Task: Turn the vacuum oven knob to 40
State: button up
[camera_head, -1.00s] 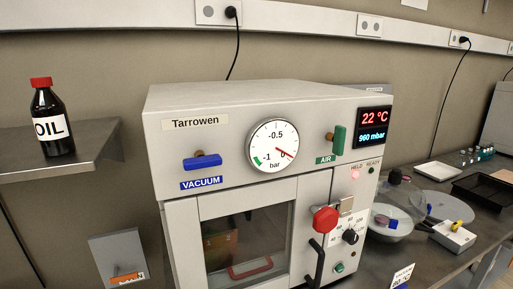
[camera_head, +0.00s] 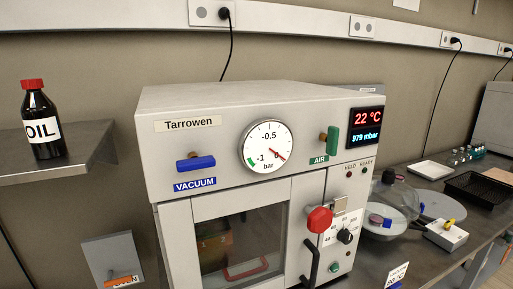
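The vacuum oven (camera_head: 345,95) stands in the middle of the head view. Its black temperature knob (camera_head: 345,236) sits low on the right front panel, inside a white dial plate with numbers around it. The knob's exact setting is too small to read. The display (camera_head: 366,127) shows 22 °C and 979 mbar. My gripper is not in view.
A red knob (camera_head: 319,220) and a black door handle (camera_head: 311,262) are just left of the dial. The blue vacuum valve (camera_head: 196,163) and green air valve (camera_head: 332,140) are above. A glass desiccator (camera_head: 393,200) and trays stand right. An oil bottle (camera_head: 42,120) is on the left shelf.

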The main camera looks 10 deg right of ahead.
aim_at(344, 235)
jog(key=i+j+u, duration=0.1)
jog(key=i+j, duration=0.35)
jog(key=j, duration=0.2)
jog(key=i+j+z, duration=0.1)
jog(key=z, duration=1.1)
